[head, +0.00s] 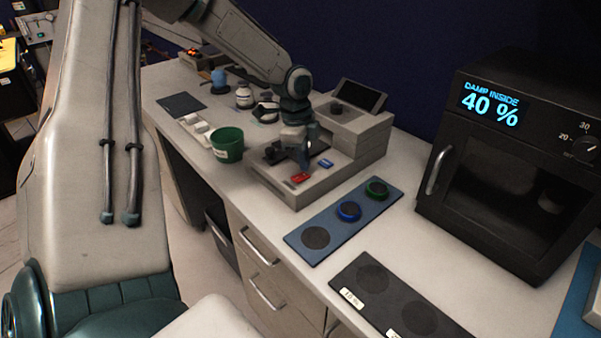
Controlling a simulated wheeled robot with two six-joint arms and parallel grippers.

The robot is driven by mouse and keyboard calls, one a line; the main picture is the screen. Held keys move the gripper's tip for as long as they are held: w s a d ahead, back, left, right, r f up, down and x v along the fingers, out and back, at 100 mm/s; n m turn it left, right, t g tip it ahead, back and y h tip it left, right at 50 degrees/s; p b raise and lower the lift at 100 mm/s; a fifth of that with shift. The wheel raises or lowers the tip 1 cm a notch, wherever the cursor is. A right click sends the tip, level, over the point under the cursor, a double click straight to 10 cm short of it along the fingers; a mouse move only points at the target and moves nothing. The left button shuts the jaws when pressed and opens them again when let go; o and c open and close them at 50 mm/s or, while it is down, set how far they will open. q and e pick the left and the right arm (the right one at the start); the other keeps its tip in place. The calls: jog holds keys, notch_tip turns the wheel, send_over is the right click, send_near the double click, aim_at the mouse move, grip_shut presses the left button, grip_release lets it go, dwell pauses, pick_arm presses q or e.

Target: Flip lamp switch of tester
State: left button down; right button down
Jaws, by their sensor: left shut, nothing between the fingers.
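The tester (372,146) is a light grey bench device with a raised back block, a dark tilted screen (360,96) and a dark round knob. Its low front deck carries a red part (300,178) and a small blue part (326,164); I cannot tell which is the lamp switch. My left gripper (304,164) points down over this deck, shut and empty, its tips just behind the red part and left of the blue one. I cannot tell whether it touches anything. It hides part of a dark area on the deck. My right gripper is out of view.
A green pot (228,145) stands left of the tester, with small white blocks (196,127) beyond. A blue mat (325,231) with round discs and a black mat (350,272) lie in front. A black oven-like box (455,205) reading 40 % stands right.

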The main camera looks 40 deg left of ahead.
aim_at(304, 175)
pick_arm(q)
notch_tip(304, 175, up, 5)
jog(key=p, duration=0.3)
jog(key=shift+r, duration=0.2)
dwell(0.5)
